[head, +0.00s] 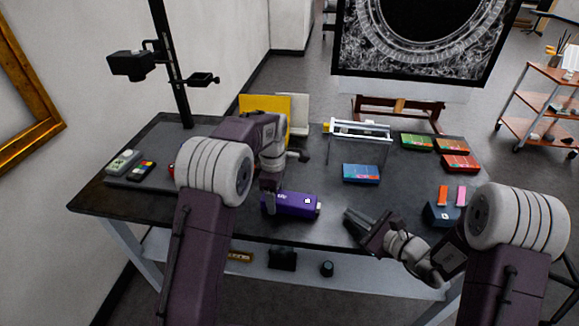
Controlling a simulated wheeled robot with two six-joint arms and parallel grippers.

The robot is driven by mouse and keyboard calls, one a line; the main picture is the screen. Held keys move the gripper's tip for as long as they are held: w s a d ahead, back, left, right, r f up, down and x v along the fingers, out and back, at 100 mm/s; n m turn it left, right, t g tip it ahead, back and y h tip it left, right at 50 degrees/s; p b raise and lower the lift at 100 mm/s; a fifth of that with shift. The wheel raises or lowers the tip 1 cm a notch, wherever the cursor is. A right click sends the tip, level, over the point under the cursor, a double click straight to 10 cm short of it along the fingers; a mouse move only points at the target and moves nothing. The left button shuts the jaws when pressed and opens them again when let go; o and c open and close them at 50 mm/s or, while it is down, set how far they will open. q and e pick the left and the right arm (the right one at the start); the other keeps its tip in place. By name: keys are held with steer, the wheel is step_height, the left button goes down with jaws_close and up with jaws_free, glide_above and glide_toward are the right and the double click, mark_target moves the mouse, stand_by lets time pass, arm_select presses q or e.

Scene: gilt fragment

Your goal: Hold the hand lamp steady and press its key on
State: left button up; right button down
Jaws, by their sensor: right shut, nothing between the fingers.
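The hand lamp looks to be the purple box (292,206) lying on the dark table near its front edge. A small pale key (307,201) shows near its right end. My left gripper (269,203) points down at the lamp's left end, with a dark finger against its near side; it appears shut on the lamp, and the far finger is hidden. My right gripper (350,220) is shut and empty, to the right of the lamp and apart from it, its fingertips pointing left and up.
A blue box (361,173) lies behind my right gripper, before a clear-sided frame (358,140). Green and red boxes (460,162) lie at the back right. A dark blue block (440,214) is beside my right arm. A black stand (170,70) rises at the back left.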

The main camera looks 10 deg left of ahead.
arm_select(q)
steer(key=shift+o, duration=1.3)
step_height(320, 180, up, 12)
arm_select(e)
steer(key=shift+r, duration=0.1)
